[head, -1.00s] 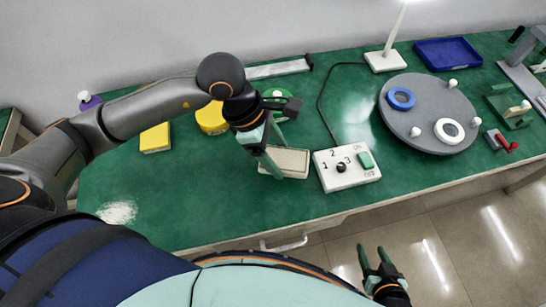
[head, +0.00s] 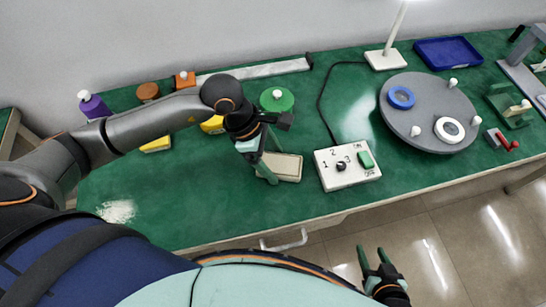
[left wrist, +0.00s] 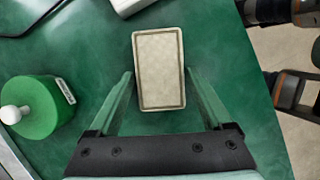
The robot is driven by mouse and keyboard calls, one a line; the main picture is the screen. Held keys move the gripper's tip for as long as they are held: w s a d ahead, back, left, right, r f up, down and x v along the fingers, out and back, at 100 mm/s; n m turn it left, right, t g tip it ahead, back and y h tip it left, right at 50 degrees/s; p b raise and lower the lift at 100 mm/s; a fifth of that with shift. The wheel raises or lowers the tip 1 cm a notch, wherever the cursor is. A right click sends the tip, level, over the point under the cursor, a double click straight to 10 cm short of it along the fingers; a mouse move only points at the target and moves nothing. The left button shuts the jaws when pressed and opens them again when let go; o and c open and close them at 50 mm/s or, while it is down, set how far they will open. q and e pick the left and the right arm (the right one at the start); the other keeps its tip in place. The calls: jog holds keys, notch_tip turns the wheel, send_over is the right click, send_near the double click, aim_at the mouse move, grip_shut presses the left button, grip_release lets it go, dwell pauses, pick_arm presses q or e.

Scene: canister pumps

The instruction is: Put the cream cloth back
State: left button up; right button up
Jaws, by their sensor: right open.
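The cream cloth (head: 286,166) is a flat cream rectangle with a thin border line, left of the white switch box. It also shows upright in the middle of the left wrist view (left wrist: 158,68). My left gripper (head: 266,172) is over its left part in the head view and hides some of it. In the left wrist view, the open fingers of that gripper (left wrist: 159,75) lie one on each side of the cloth's lower half, with narrow gaps; contact cannot be told. My right gripper (head: 373,257) is open and empty, over the floor in front of the table.
The switch box (head: 347,168) stands close to the cloth's right. A green canister (head: 277,101) stands behind, with yellow things (head: 212,125) to the left. A grey turntable (head: 428,115) with rings is further right.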

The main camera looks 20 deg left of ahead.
pick_arm(q)
jog(key=shift+o, duration=1)
jog(key=shift+r, duration=0.15)
jog(key=v, duration=1.2)
